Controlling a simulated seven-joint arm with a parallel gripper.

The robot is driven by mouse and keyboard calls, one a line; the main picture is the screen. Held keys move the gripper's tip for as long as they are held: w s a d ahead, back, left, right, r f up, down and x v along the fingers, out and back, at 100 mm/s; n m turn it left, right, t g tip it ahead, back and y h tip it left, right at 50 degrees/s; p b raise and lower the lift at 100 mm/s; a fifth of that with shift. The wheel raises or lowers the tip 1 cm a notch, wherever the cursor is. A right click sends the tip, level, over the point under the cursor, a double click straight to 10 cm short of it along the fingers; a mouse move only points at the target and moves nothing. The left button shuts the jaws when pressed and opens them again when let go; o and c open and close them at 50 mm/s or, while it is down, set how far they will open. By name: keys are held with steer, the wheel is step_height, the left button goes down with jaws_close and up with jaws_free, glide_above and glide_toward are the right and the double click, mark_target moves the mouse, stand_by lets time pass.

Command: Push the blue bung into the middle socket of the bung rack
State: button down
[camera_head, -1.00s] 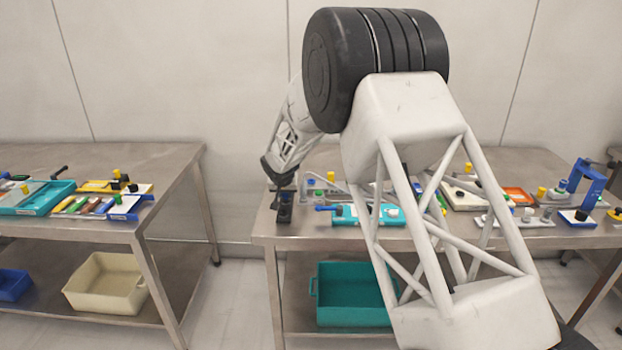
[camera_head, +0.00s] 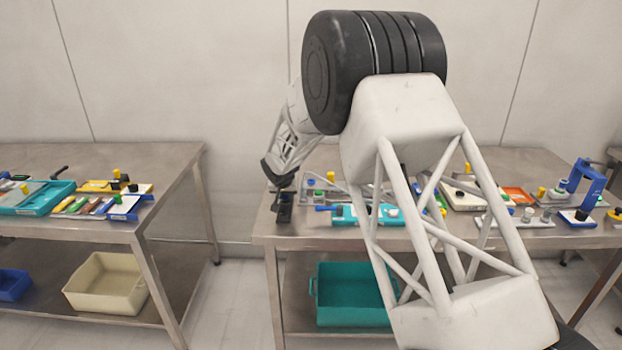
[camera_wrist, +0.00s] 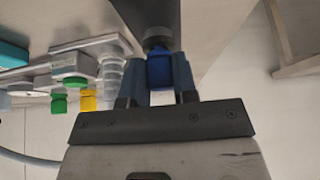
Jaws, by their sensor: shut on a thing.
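My gripper (camera_wrist: 160,80) is shut on the blue bung (camera_wrist: 158,70) in the wrist view, with one finger on each side of it. A round grey piece (camera_wrist: 157,39) sits at the bung's far end, in front of a dark block. In the head view my gripper (camera_head: 284,188) is small and dark, just above a black stand (camera_head: 284,213) at the table's left end. I cannot tell whether bung and stand touch. A grey rack-like plate (camera_wrist: 85,45) with pale cylinders lies left of the gripper in the wrist view; I cannot tell whether it is the bung rack.
Green (camera_wrist: 58,103) and yellow (camera_wrist: 88,100) pieces lie left of the gripper in the wrist view. In the head view a teal tray-like fixture (camera_head: 370,215) stands right of the black stand, and a teal bin (camera_head: 350,290) is below.

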steer(key=shift+f, duration=0.25)
steer(key=c, duration=0.8)
jaws_free()
steer(key=shift+r, duration=0.15)
steer(key=shift+v, duration=2.85)
